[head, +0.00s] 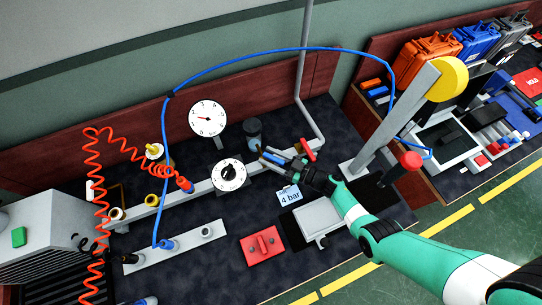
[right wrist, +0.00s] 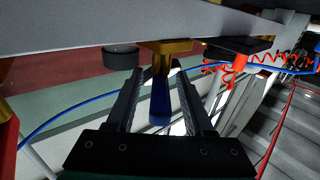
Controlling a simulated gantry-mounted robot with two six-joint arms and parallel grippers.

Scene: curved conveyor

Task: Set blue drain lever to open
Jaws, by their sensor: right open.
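The blue drain lever (right wrist: 160,106) hangs down from a brass fitting (right wrist: 172,47) under a pale rail in the right wrist view. My right gripper (right wrist: 163,78) is open, with one finger on each side of the lever. I cannot tell whether either finger touches it. In the head view my right gripper (head: 268,155) reaches in from the right to the pale pipe rail (head: 200,188), just below the dark filter bowl (head: 253,132). A small blue part shows between its fingers there, mostly hidden. My left gripper is not in view.
A round dial (head: 229,175) and a gauge (head: 208,118) stand left of my right gripper. A red handle (head: 308,149) is close on its right. A "4 bar" card (head: 289,196) lies below. A blue hose (head: 260,52) arches overhead, and a red coiled hose (head: 97,200) hangs at left.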

